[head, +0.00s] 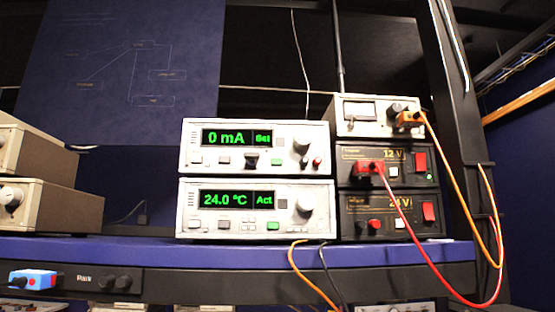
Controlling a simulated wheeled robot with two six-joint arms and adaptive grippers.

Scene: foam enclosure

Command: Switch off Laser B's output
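Two beige instruments are stacked on the shelf in the middle of the head view. The upper one (194,157) has a green display (236,138) reading "0 mA" and "Set", with a knob (301,145) and several small buttons. The lower one (190,225) has a display (236,200) reading "24.0 °C" and "Act", with a knob (304,206) and a lit green button (273,226). I cannot read a "Laser B" label on either. Neither of my grippers is in view.
Right of them stand a meter box (350,127), a black 12 V supply (352,152) and a black 24 V supply (350,205). Orange and red cables (440,255) hang in front of the shelf edge (400,254). More beige units (60,195) stand at left.

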